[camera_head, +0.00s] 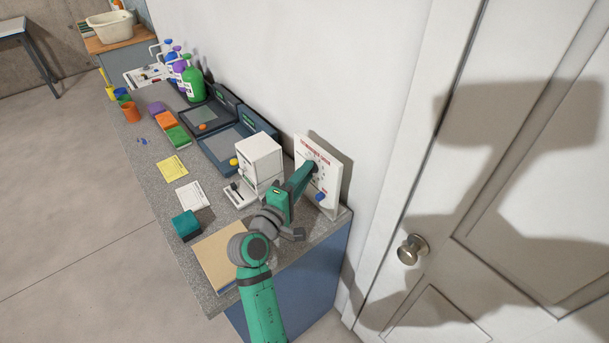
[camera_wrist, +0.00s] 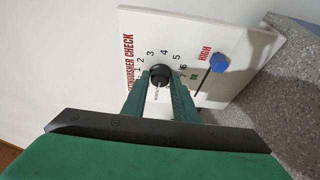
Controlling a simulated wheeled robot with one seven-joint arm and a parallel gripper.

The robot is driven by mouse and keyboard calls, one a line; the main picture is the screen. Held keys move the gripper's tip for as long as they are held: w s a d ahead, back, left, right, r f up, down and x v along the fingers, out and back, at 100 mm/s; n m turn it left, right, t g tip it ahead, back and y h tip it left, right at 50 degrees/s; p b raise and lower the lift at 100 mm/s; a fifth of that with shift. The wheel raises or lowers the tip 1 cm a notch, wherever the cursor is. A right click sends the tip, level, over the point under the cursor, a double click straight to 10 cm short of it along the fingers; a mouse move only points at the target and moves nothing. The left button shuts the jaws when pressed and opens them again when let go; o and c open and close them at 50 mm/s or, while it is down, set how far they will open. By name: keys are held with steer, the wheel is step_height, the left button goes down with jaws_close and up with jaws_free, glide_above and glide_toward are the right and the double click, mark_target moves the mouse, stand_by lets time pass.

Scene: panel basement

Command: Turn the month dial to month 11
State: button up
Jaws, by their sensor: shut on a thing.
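A white panel (camera_wrist: 215,35) headed "EXTINGUISHER CHECK" stands upright at the end of the counter; it also shows in the head view (camera_head: 330,177). The black month dial (camera_wrist: 160,72) is on the panel, with the numbers 1 to 7 readable in an arc around it. The other numbers and the dial's pointer are hidden or too small to read. My gripper (camera_wrist: 160,79) is shut on the dial, with one green finger on each side. In the head view my gripper (camera_head: 309,167) reaches the panel's face.
A blue knob (camera_wrist: 220,62) sits beside the words "HIGH" and "OK" on the panel. A white box-shaped device (camera_head: 259,158) stands close to my arm. A tan board (camera_head: 222,250) and a teal block (camera_head: 186,225) lie on the grey counter. A door (camera_head: 500,200) is at right.

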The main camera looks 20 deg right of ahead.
steer(key=shift+m, duration=0.3)
steer(key=shift+w+a+f+m+t+h, duration=0.15)
steer(key=shift+m+h, duration=0.35)
steer(key=shift+m, duration=0.75)
steer(key=shift+d+f+m+t+h, duration=0.1)
steer(key=shift+m+t+h, duration=0.3)
steer(key=shift+m, duration=0.85)
steer(key=shift+a, duration=0.1)
steer(key=o, duration=1)
steer(key=shift+v, duration=3.75)
